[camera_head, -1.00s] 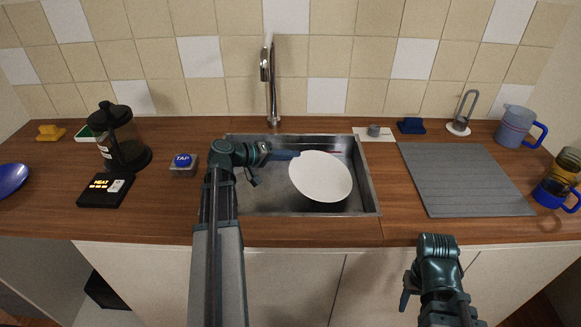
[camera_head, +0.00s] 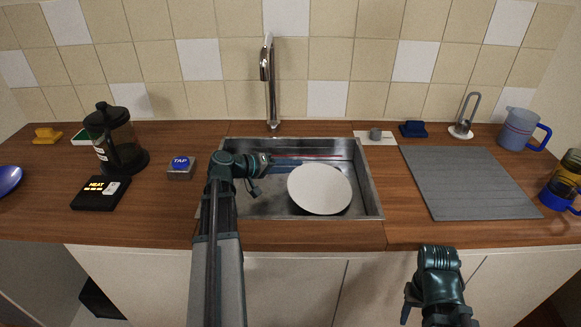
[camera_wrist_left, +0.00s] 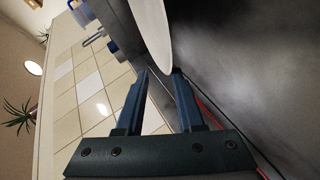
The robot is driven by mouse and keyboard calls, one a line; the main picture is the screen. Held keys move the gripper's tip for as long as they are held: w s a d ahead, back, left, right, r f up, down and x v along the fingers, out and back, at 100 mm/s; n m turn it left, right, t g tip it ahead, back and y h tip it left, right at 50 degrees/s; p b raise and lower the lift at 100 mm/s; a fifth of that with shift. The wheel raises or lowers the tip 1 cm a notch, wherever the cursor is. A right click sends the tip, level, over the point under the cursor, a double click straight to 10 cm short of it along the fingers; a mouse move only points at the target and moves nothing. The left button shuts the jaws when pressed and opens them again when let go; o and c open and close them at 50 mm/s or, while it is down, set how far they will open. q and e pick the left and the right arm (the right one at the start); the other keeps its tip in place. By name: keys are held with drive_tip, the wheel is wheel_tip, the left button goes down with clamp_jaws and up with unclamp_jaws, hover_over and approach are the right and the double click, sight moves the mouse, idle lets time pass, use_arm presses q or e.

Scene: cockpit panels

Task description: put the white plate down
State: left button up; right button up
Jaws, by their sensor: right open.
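The white plate (camera_head: 320,189) is in the metal sink (camera_head: 262,207), with its face toward the head camera. Whether it rests fully on the sink floor is hard to tell. My left gripper (camera_head: 290,162) is over the sink at the plate's upper left edge. In the left wrist view its two blue fingers (camera_wrist_left: 160,75) stand apart, with nothing clearly clamped between them. The plate's rim (camera_wrist_left: 155,30) shows just beyond the fingertips, close to the right finger. My right gripper (camera_head: 408,298) is open and empty in front of the counter.
The tap (camera_head: 269,85) rises behind the sink. A grey ribbed mat (camera_head: 470,183) lies to the right, bare. A TAP button (camera_head: 181,167), a HEAT pad (camera_head: 100,193) and a French press (camera_head: 117,145) stand to the left. A blue-handled jug (camera_head: 518,130) stands back right.

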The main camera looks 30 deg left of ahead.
use_arm(q)
drive_tip(key=p+v, duration=0.4)
drive_tip(key=v, duration=0.8)
